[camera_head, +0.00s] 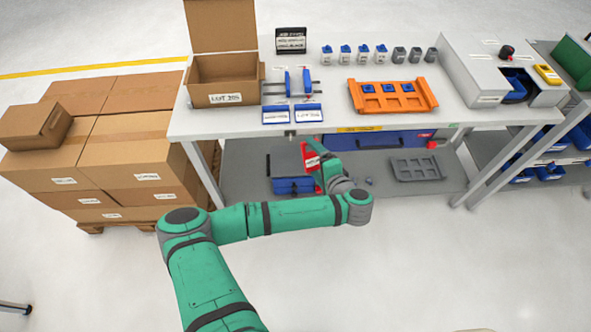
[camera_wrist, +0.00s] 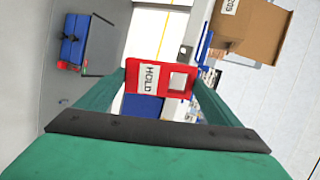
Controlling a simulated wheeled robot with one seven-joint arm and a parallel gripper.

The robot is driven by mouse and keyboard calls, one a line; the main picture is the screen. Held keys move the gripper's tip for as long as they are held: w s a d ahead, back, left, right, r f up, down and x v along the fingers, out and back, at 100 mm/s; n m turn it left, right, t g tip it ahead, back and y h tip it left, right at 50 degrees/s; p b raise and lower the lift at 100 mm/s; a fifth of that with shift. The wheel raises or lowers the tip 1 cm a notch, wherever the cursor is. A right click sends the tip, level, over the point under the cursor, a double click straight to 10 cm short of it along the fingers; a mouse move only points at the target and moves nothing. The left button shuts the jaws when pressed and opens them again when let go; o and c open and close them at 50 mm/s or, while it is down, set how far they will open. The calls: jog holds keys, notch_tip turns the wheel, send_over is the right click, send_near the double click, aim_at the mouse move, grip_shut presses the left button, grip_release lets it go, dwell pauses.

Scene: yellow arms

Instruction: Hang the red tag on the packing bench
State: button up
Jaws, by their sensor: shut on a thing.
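The red tag (camera_head: 309,157) is in my gripper (camera_head: 318,163), in front of the packing bench (camera_head: 225,122) and just below its top's front edge. In the wrist view the red tag (camera_wrist: 163,77) sits between the two green fingers of my gripper (camera_wrist: 160,82). It carries a white label reading HOLD and has a square opening at one end. My gripper is shut on it. A small fitting (camera_head: 290,133) shows at the bench's front edge just above the tag; it is too small to make out. The tag appears apart from the bench edge.
An open carton (camera_head: 225,82), blue-fronted bins (camera_head: 308,115) and an orange tray (camera_head: 393,104) stand on the bench. A blue drawer unit (camera_head: 375,140) hangs under the top. Stacked cartons (camera_head: 120,140) stand at left. The floor in front is clear.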

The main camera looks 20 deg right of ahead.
jog(key=shift+a+f+t, duration=1.25)
jog(key=shift+a+t, duration=1.25)
jog(key=shift+a, duration=0.75)
jog(key=w+d+f, duration=0.1)
jog(key=w+d, duration=0.1)
jog(key=w, duration=0.7)
jog(key=shift+d+f+m+h, duration=0.3)
jog(key=shift+f+h, duration=0.1)
jog(key=shift+w, duration=0.1)
jog(key=o, duration=0.9)
jog(key=s, duration=1.1)
jog(key=shift+a, duration=0.2)
